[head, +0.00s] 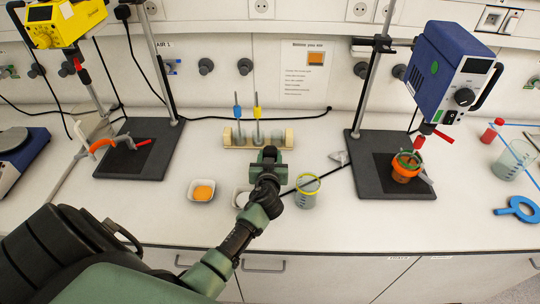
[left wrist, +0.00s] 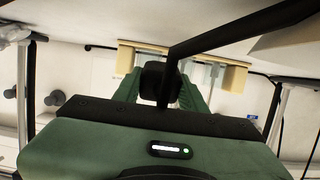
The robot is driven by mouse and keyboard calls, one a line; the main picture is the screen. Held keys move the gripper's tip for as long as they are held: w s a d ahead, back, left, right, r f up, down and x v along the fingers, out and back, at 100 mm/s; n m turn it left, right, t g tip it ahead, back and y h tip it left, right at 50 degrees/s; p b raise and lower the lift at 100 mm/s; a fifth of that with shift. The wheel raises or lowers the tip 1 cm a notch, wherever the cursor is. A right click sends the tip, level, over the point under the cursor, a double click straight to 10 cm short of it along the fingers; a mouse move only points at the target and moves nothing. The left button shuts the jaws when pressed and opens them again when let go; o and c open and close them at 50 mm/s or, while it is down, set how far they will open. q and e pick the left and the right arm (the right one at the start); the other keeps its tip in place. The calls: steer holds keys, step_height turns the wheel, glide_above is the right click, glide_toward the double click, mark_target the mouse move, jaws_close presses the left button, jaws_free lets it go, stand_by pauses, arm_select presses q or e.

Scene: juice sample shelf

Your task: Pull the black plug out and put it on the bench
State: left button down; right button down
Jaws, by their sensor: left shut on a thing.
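My left gripper (head: 268,160) is over the bench (head: 235,222), in front of the test tube rack. It is shut on the black plug (head: 270,152). In the left wrist view the black plug (left wrist: 160,82) sits between the green fingers (left wrist: 160,92), with a thick black cable or bar running from it to the upper right. Whether the plug touches the bench cannot be told. Another black plug (head: 122,12) is in the wall strip at the upper left. My right gripper is not in view.
The wooden tube rack (head: 233,141) stands just behind my gripper. A bowl with orange contents (head: 202,190) and a beaker (head: 306,191) stand either side. Stands with dark bases (head: 150,168) (head: 390,192) flank the middle.

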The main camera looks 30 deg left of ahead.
arm_select(q)
steer(key=shift+s+d, duration=0.1)
steer(key=c, duration=0.9)
jaws_free()
steer(key=shift+o, duration=0.9)
steer(key=shift+s+d, duration=0.25)
steer(key=shift+s, duration=0.15)
steer(key=b+v, duration=0.1)
steer(key=v, duration=0.6)
steer(key=shift+w+r+b, duration=0.1)
steer(key=shift+r+b, duration=0.05)
steer(key=shift+b, duration=0.25)
steer(key=shift+a, duration=0.1)
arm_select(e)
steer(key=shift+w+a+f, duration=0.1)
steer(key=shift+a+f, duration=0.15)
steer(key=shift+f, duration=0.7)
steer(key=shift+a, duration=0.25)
